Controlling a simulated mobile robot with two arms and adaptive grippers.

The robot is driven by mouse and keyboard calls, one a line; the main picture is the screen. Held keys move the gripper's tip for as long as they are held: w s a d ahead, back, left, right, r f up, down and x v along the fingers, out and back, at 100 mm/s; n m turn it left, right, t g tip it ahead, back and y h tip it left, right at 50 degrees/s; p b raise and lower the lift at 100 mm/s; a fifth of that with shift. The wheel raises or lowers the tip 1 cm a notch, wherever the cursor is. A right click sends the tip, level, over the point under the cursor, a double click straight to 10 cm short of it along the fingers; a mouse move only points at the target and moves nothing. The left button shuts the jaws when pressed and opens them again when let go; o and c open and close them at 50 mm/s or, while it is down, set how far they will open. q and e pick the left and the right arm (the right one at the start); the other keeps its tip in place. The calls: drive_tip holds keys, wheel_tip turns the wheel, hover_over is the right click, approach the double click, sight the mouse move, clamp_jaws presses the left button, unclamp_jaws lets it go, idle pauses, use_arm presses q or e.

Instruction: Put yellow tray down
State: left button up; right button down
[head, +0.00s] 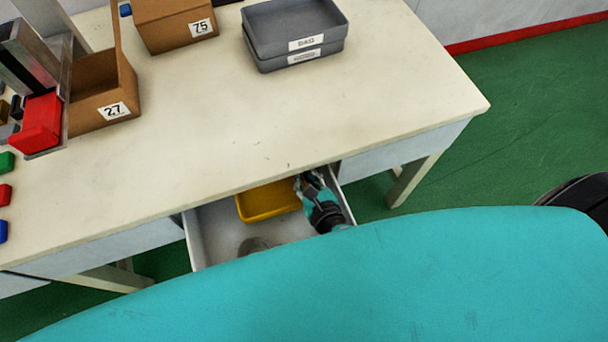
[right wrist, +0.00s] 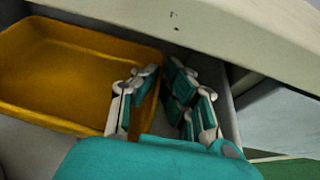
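The yellow tray (head: 268,202) lies inside the open drawer (head: 199,240) under the table's front edge. It also fills the left of the right wrist view (right wrist: 62,75), where it looks empty and about level. My right gripper (head: 306,182) reaches into the drawer at the tray's right side. In the right wrist view its fingertips (right wrist: 163,70) come close together around the tray's right wall, one finger inside and one outside, and look shut on it. Part of the tray is hidden under the tabletop. My left gripper is not in view.
The drawer's right wall is close beside my right gripper. A round grey object (head: 253,245) sits at the drawer's front. The table's middle is clear.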

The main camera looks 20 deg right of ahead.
drive_tip(key=shift+f, duration=0.1)
drive_tip(key=c, duration=1.5)
unclamp_jaws()
drive_tip(key=shift+r, duration=0.2)
drive_tip(key=shift+r+p, duration=0.5)
drive_tip(key=shift+r, duration=0.05)
use_arm(q)
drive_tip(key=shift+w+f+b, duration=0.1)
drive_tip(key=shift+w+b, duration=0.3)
drive_tip(key=shift+b, duration=0.2)
use_arm(e)
drive_tip(key=shift+v, duration=5.95)
drive_tip(key=shift+s+f, duration=0.1)
drive_tip(key=shift+f, duration=0.05)
